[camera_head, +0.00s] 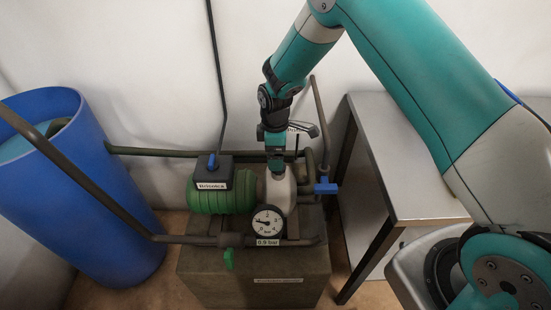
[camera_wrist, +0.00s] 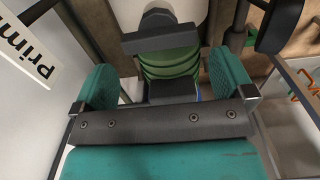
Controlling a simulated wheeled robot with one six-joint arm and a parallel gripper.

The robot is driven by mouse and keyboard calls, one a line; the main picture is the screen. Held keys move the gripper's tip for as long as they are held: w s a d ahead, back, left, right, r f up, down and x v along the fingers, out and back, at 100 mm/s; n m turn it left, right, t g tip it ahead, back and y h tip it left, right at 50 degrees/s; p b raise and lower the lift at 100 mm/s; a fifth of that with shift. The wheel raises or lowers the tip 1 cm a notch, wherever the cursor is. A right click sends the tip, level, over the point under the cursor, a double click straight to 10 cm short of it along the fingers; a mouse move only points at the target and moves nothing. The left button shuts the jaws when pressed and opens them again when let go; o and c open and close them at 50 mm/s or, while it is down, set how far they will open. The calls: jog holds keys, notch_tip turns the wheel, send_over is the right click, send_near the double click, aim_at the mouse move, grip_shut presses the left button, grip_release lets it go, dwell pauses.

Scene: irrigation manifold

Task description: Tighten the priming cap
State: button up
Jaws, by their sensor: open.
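In the wrist view, a dark crossbar with a rounded knob, which looks like the priming cap (camera_wrist: 160,39), lies just beyond my fingertips, roughly centred between them. My gripper (camera_wrist: 165,78) is open, with a teal finger on each side and nothing held. In the head view, my gripper (camera_head: 275,150) points down just above the pale pump housing (camera_head: 281,190). It hides the cap there, and I cannot tell whether it touches anything. The green ribbed motor (camera_head: 215,198) sits left of the housing; its ribs also show in the wrist view (camera_wrist: 168,65).
A pressure gauge (camera_head: 267,222) labelled 0.9 bar stands in front of the pump. A blue valve handle (camera_head: 326,187) is close on the right, a green one (camera_head: 228,259) below. Pipes surround the pump. A blue barrel (camera_head: 60,220) stands left, a metal bench (camera_head: 400,165) right.

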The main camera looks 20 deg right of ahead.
jog(key=shift+f, duration=1.8)
jog(key=c, duration=0.7)
jog(key=shift+c, duration=0.2)
